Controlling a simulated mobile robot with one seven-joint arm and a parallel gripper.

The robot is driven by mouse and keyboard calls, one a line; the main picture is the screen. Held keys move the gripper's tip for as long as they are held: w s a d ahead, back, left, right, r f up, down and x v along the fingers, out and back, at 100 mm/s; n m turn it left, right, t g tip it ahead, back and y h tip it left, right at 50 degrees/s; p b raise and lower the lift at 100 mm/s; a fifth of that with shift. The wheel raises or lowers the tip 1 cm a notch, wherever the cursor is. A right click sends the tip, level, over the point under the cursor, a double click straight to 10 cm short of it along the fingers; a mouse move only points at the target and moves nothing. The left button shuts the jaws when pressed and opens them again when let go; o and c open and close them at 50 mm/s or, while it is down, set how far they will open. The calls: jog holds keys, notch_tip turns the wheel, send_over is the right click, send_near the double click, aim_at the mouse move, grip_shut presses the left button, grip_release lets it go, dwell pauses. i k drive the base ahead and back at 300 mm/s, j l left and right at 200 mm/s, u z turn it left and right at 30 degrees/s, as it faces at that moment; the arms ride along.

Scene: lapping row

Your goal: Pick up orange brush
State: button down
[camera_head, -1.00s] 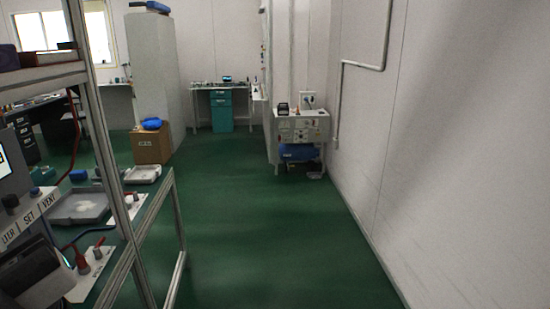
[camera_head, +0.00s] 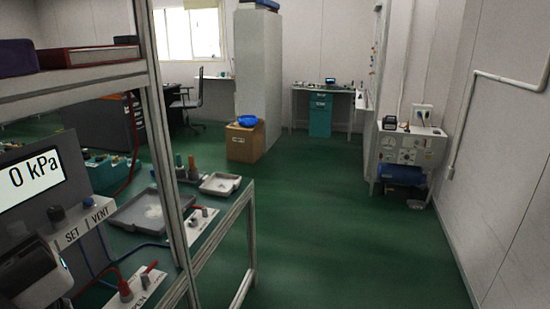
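I see no orange brush that I can make out in the head view.
A metal-framed rack (camera_head: 172,150) stands close at left, with a 0 kPa display (camera_head: 32,180) and a grey tray (camera_head: 150,212). A cardboard box (camera_head: 244,142) stands before a tall pale cabinet (camera_head: 258,75). A control unit (camera_head: 408,150) is at right. The green floor (camera_head: 340,230) between is clear.

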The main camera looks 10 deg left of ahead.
aim_at(191, 159)
jog(key=i+l+u, duration=1)
jog(key=l+u, duration=0.25)
jog(key=l, duration=0.15)
